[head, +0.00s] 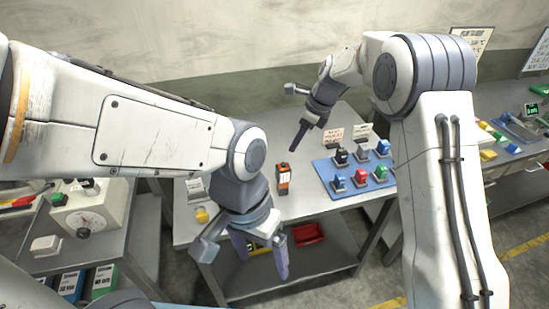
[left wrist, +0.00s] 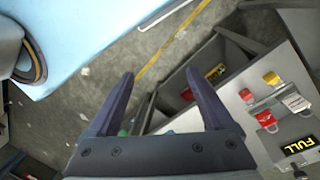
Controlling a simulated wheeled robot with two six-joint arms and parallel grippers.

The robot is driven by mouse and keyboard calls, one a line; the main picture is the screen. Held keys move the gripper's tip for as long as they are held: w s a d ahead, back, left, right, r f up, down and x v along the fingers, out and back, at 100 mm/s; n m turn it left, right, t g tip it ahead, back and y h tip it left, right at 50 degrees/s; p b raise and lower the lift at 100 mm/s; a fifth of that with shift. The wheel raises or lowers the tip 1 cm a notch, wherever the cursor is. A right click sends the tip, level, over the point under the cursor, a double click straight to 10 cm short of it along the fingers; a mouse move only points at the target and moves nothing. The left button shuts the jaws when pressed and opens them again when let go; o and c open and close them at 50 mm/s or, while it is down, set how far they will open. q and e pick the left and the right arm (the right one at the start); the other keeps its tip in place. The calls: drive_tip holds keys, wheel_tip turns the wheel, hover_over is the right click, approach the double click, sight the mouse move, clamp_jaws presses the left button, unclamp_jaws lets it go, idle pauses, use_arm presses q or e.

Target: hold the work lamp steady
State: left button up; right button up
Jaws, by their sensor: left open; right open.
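I cannot make out a work lamp for certain in either view. A small orange and black object with a white label (head: 283,180) stands upright on the middle table. My left gripper (head: 260,258) hangs in front of that table, lower and nearer than the object and apart from it. My right gripper (head: 297,148) points down over the far part of the table, up and right of the orange object. It is open, and I see nothing in it.
A blue mat (head: 322,168) with several coloured lock-like pieces lies on the table's right. A red tray (head: 309,235) sits on the lower shelf. A box with a dial (head: 88,217) stands at left. Another bench (head: 502,150) is at right. Table room is clear around the orange object.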

use_arm(q)
drive_tip(key=w+d+f+n+g+h, duration=0.25)
drive_tip(key=w+d+n, duration=0.25)
drive_tip(key=w+n, duration=0.35)
drive_tip(key=n+t+h, duration=0.8)
drive_tip(key=n+h, duration=0.1)
drive_tip(key=n, duration=0.9)
approach(276, 175)
drive_tip(key=shift+g, duration=0.25)
drive_tip(key=x, duration=0.5)
drive_tip(key=shift+s+d+r, duration=0.15)
drive_tip(key=shift+r, duration=0.15)
drive_tip(key=shift+d+f, duration=0.1)
drive_tip(key=shift+f, duration=0.1)
drive_tip(key=x, duration=1)
drive_tip(key=shift+w, duration=0.25)
clamp_jaws()
use_arm(e)
drive_tip(key=shift+c, duration=0.3)
clamp_jaws()
